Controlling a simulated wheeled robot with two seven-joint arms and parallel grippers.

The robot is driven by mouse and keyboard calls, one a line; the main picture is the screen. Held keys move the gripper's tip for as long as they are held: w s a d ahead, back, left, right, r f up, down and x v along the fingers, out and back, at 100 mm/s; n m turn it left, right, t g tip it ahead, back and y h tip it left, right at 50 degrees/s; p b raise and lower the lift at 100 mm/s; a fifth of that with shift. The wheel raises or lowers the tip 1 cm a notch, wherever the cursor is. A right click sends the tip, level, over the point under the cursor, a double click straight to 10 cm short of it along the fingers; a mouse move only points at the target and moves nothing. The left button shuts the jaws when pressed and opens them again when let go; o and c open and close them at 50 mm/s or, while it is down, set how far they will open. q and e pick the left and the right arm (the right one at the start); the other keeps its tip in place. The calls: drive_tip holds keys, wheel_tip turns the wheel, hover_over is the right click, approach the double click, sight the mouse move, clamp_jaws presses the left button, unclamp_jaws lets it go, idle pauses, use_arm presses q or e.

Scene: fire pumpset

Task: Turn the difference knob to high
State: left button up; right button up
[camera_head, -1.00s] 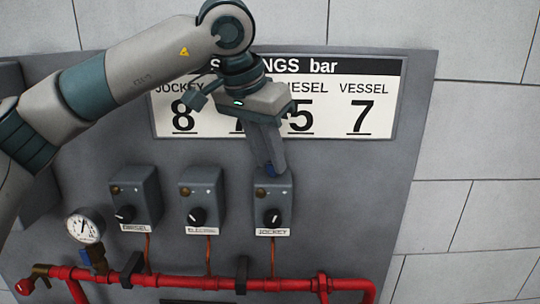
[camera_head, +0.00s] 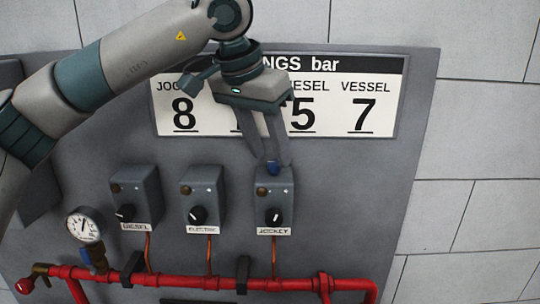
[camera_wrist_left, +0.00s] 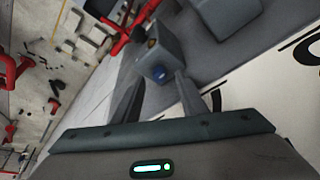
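A grey box labelled JOCKEY (camera_head: 274,195) is mounted on the panel, with a black pointer knob (camera_head: 274,216) on its front. A small blue knob (camera_head: 273,167) sits on top of this box; it also shows in the left wrist view (camera_wrist_left: 159,73). No mark reading "difference" or "high" is legible. My left gripper (camera_head: 270,157) is directly above the box, pointing down at the blue knob. Its fingers are apart, with the blue knob in line between the tips, just beyond them in the left wrist view. I cannot tell whether they touch it. My right gripper is out of view.
Similar boxes labelled DIESEL (camera_head: 136,196) and ELECTRIC (camera_head: 203,198) stand to the left. A pressure gauge (camera_head: 83,226) and a red pipe (camera_head: 190,282) are lower down. The settings sign (camera_head: 365,75) is behind my arm.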

use_arm(q)
drive_tip(key=b+v, duration=0.3)
drive_tip(key=v, duration=1.2)
drive_tip(key=shift+s+r, duration=0.25)
drive_tip(key=shift+r, duration=0.1)
